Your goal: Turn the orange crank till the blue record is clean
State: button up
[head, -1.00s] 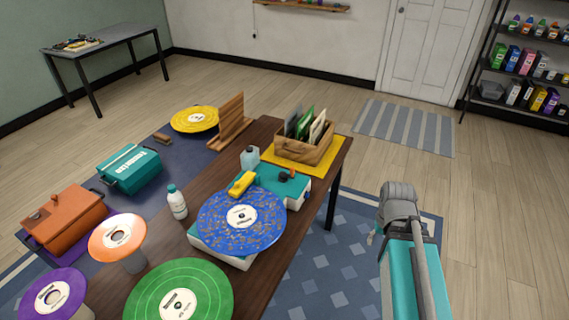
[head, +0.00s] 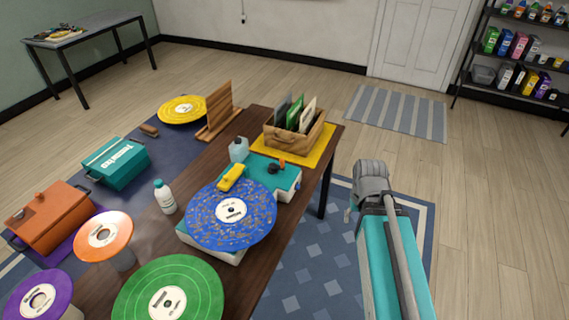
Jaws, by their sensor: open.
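The blue record (head: 258,224) lies flat on a teal and white machine (head: 289,186) on the wooden table. Brownish specks are scattered over its blue surface, around a white label. A yellow block-like part (head: 230,177) sits at the record's far edge. The orange crank (head: 282,163) appears as a small orange knob beside a dark round part on the machine's far right top. My arm's teal and grey links show at the lower right, apart from the table. I cannot make out my gripper in the head view.
A wooden crate of sleeves (head: 291,140) on a yellow mat stands behind the machine. A white bottle (head: 165,198), a clear jug (head: 238,150) and a green record (head: 190,273) are nearby. Floor right of the table is open, with a patterned rug (head: 310,270).

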jog(key=w+a+r+n+p, duration=0.3)
jog(key=w+a+n, duration=0.2)
jog(key=w+n, duration=0.15)
jog(key=w+a+r+n+p, duration=0.3)
jog(key=w+a+n, duration=0.25)
jog(key=w, duration=0.25)
notch_tip(320, 180, up, 4)
jog(key=n+p, duration=0.4)
jog(key=n, duration=0.8)
send_over(282, 160)
jog(key=shift+r, duration=0.2)
jog(key=shift+f, duration=0.1)
notch_tip(282, 160, down, 14)
jog(key=b, duration=1.3)
jog(key=shift+r+b, duration=0.2)
jog(key=shift+b, duration=0.1)
